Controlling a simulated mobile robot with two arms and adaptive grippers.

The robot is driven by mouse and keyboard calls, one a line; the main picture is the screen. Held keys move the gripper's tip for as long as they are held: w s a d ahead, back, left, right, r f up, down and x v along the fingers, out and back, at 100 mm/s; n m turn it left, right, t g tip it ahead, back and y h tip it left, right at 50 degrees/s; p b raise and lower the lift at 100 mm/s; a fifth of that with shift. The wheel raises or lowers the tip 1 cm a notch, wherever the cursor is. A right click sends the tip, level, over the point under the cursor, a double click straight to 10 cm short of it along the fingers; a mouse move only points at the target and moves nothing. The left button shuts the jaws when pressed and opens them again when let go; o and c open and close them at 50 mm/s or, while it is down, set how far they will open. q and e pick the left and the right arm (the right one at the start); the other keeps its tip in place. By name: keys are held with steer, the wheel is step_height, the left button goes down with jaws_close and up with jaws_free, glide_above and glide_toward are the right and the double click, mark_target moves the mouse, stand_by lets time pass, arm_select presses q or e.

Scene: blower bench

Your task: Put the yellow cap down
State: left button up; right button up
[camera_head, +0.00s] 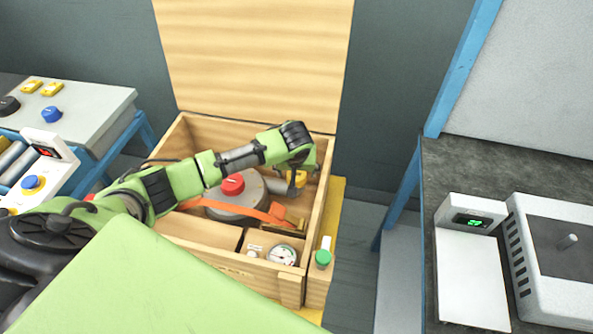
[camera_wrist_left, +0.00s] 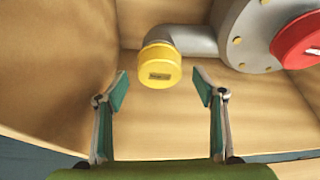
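The yellow cap (camera_wrist_left: 160,66) sits on the end of the grey elbow pipe (camera_wrist_left: 192,40) of the blower, inside the open wooden crate (camera_head: 172,143). In the head view, the cap (camera_head: 300,178) shows partly behind my left gripper (camera_head: 293,188). In the left wrist view, my left gripper (camera_wrist_left: 160,90) is open and empty, its two teal-padded fingers pointing at the cap, one on each side and apart from it. The grey blower body (camera_head: 238,202) carries a red cap (camera_head: 233,184). My right gripper is not in view.
An orange strap (camera_head: 250,211) crosses the blower. A dial gauge (camera_head: 283,254) sits in a front compartment, and a green knob (camera_head: 323,258) is at the crate's right corner. A bench with a white scale (camera_head: 468,270) stands right; a grey-topped table (camera_head: 90,105) stands left.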

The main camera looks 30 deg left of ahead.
arm_select(q)
steer(key=shift+r, duration=0.1)
steer(key=shift+r, duration=0.35)
steer(key=v, duration=1.2)
steer(key=shift+r+p, duration=0.2)
steer(key=shift+p, duration=0.1)
steer(key=shift+w, duration=0.1)
